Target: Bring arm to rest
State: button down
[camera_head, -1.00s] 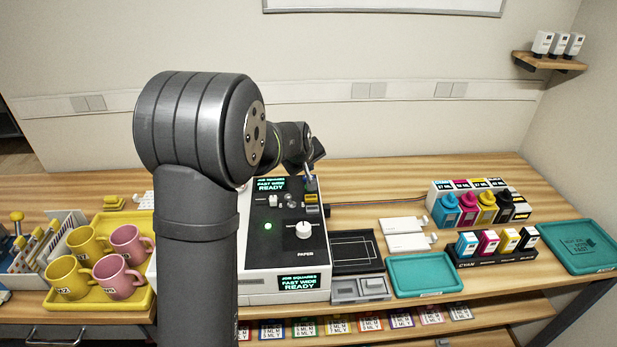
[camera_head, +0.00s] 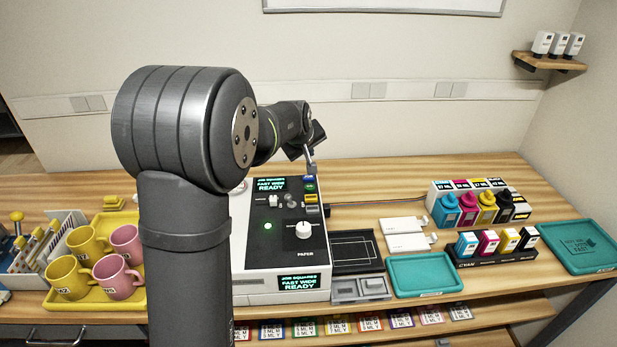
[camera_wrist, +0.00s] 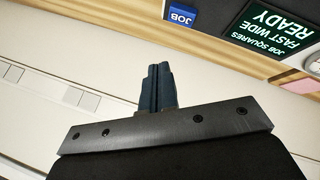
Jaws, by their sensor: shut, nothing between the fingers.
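My gripper (camera_wrist: 157,88) shows in the wrist view with its two dark fingers pressed together and nothing between them. In the head view my gripper (camera_head: 311,164) hangs over the back part of the white and black press (camera_head: 275,240), near its coloured buttons. The press's upper screen (camera_head: 270,184) reads "JOB SQUARES FAST WIDE READY"; it also shows upside down in the wrist view (camera_wrist: 272,25). A blue JOB button (camera_wrist: 182,15) lies beside it there. I cannot tell the exact gap between the fingertips and the press.
A yellow tray (camera_head: 112,220) with yellow and pink mugs stands at left. Right of the press are a dark paper tray (camera_head: 352,250), teal trays (camera_head: 425,274), ink bottles (camera_head: 446,210) and cartridges (camera_head: 488,240). The wall is behind; a small shelf (camera_head: 550,63) hangs at the upper right.

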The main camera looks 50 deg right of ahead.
jog(key=shift+f, duration=0.15)
jog(key=shift+f, duration=0.65)
notch_tip(320, 180, up, 5)
jog(key=shift+r, duration=0.2)
jog(key=shift+f, duration=0.1)
